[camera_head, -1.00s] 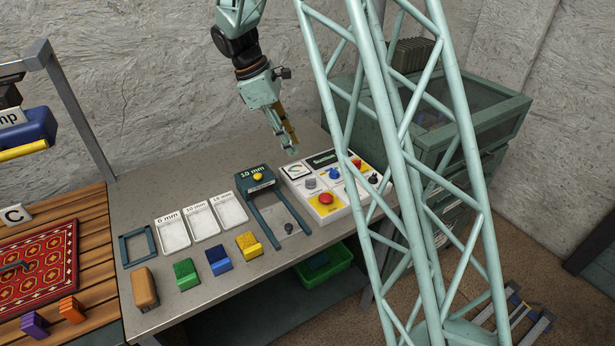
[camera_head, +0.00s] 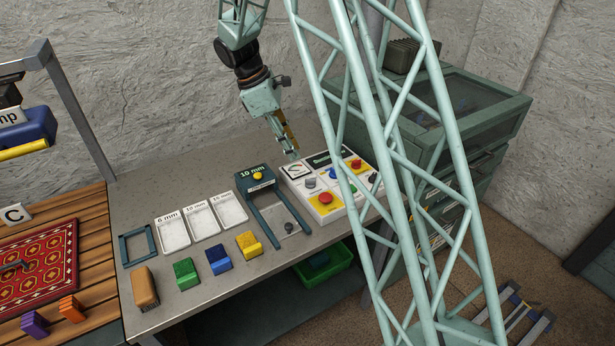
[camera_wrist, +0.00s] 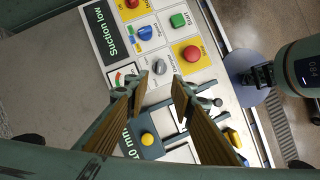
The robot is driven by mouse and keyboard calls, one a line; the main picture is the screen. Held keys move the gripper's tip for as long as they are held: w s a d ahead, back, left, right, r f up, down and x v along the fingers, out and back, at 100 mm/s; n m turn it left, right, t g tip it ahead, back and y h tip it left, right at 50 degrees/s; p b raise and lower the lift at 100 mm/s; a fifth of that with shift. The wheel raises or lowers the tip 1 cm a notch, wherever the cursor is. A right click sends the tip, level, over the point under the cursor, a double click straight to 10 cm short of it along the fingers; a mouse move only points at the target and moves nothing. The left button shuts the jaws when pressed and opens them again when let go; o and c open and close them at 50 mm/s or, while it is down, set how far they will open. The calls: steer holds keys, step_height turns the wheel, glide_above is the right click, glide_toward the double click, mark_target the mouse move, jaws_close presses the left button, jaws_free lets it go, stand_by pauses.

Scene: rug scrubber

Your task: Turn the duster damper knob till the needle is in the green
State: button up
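The white control panel (camera_head: 330,208) lies on the bench, below and to the right of my gripper (camera_head: 291,154). In the wrist view my gripper (camera_wrist: 160,88) is open, its two fingertips apart with nothing between them. A grey knob (camera_wrist: 160,67) lies just beyond the fingertips, roughly in line with the gap; it also shows in the head view (camera_head: 310,183). The small gauge (camera_wrist: 118,76) is beside that knob, partly hidden by a finger; it is also in the head view (camera_head: 295,171). Its needle is too small to read.
The panel also has a blue knob (camera_wrist: 145,33), a red button (camera_wrist: 192,54) and a green button (camera_wrist: 179,20). A dark holder labelled 10 mm with a yellow button (camera_head: 258,175) stands left of the panel. Coloured blocks and white trays lie farther left.

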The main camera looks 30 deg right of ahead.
mark_target(309, 179)
steer(key=b+x, duration=0.1)
steer(key=x, duration=1.1)
steer(key=shift+f+b, duration=0.35)
jaws_close()
